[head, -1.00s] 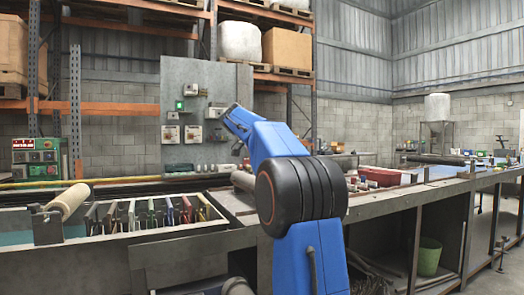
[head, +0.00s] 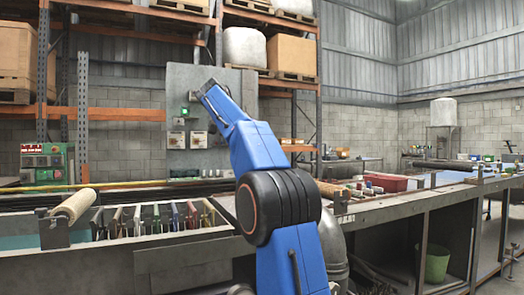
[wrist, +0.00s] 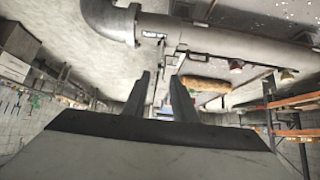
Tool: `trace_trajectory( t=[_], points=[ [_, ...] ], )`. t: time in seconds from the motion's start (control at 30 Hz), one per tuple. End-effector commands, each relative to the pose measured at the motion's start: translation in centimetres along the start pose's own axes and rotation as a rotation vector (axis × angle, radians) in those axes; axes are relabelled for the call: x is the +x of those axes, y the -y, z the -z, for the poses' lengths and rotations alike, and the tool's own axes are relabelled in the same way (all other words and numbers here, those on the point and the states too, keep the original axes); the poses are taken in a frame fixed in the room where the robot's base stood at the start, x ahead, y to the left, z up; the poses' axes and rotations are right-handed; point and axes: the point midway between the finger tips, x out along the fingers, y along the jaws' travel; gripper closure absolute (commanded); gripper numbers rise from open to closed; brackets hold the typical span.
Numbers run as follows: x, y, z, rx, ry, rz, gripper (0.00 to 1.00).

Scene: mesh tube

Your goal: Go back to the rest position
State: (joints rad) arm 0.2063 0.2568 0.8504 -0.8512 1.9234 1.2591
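My blue arm stands in the middle of the head view, bent upward, with its far end in front of the grey wall panel (head: 215,75). The gripper itself cannot be made out there. In the wrist view the two dark fingers of my gripper (wrist: 161,78) stand apart, with nothing held between them. The gripper is in the air, clear of the bench (head: 400,203). A tan roll (wrist: 205,85) shows beyond the fingers, apart from them.
A trough with several coloured dividers and a pale roller (head: 74,205) lies at left. A red bin (head: 386,182) sits on the bench. A green bucket (head: 435,262) stands below it. A red-and-green control box (head: 43,162) is at far left. Storage racks (head: 150,113) stand behind.

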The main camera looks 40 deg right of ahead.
Motion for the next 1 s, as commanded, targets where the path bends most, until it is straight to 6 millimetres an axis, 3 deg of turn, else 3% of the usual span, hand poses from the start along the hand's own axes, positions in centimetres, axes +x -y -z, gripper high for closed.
trace_trajectory(
  t=[0.57,0.77,1.0],
  points=[
    [0.0,-0.5,-0.4,-0.040,0.008,0.017,0.75],
    [0.0,-2.9,-3.3,-0.243,0.050,0.101,0.75],
    [0.8,-7.3,-9.0,-0.542,0.111,0.239,0.75]
  ],
)
